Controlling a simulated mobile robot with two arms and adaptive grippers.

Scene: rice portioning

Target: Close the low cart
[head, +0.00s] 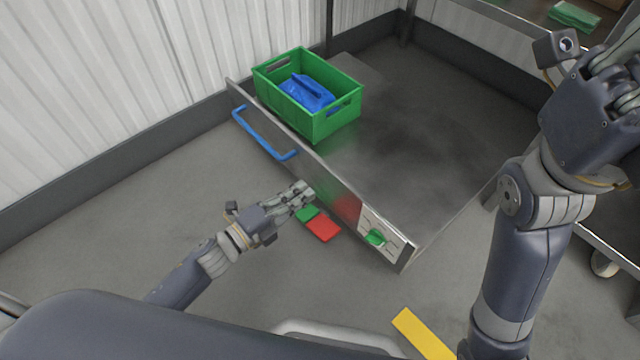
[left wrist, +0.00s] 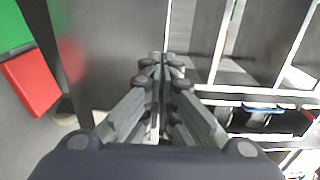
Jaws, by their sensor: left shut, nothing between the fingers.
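The low cart (head: 400,130) is a dark metal deck on the floor with an upright front panel (head: 318,175). The panel carries a blue handle (head: 263,138) towards its left end and a green knob (head: 376,238) on a pale plate at its right end. My left gripper (head: 308,189) is shut and empty, its fingertips close to the panel's outer face between handle and knob; I cannot tell if they touch. Its closed fingers also show in the left wrist view (left wrist: 162,60). My right gripper (head: 618,65) is raised at the upper right, partly cut off.
A green crate (head: 335,126) holding a blue item (head: 306,92) stands on the cart's left part. Green (head: 307,214) and red (head: 323,229) patches lie beside the panel. A yellow strip (head: 425,335) is in front. A corrugated wall (head: 120,80) runs along the left. The front-left floor is clear.

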